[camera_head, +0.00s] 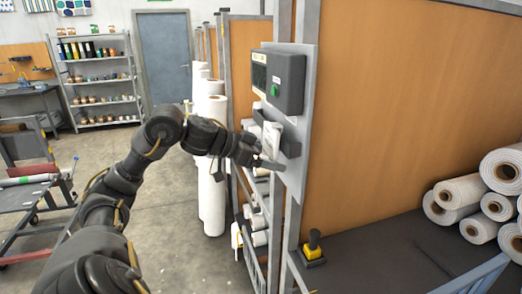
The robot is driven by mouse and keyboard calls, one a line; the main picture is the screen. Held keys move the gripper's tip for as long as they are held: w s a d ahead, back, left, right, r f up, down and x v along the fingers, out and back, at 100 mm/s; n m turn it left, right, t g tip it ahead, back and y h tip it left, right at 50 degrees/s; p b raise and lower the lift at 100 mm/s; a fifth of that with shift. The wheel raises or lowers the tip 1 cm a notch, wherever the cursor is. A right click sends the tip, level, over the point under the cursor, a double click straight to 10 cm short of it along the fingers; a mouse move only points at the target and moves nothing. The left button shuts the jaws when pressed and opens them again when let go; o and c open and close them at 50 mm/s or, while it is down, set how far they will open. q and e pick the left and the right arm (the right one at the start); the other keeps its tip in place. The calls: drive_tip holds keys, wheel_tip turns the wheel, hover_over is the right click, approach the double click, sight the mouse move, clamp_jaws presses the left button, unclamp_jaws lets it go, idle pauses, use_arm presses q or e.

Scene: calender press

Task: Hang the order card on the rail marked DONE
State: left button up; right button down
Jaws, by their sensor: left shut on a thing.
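My left gripper (262,157) reaches to the grey panel on the orange partition's edge. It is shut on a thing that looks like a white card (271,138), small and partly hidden. The card is in front of or in a dark holder (290,143) on the panel; I cannot tell which. Its print is too small to read. I cannot make out a rail marked DONE. My right gripper is not in view.
A dark control box (285,82) with a green button sits above the holder. A yellow-based joystick (313,247) stands on the dark surface below. White rolls (457,191) lie at right. A trolley (30,190) stands left. The floor between is open.

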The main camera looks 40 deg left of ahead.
use_arm(q)
drive_tip(key=shift+w+d+r+p, duration=0.2)
drive_tip(key=shift+w+r+p, duration=0.05)
drive_tip(key=shift+w+p, duration=0.1)
drive_tip(key=shift+f+b, duration=1.05)
drive_tip(key=shift+f, duration=0.1)
drive_tip(key=o, duration=1)
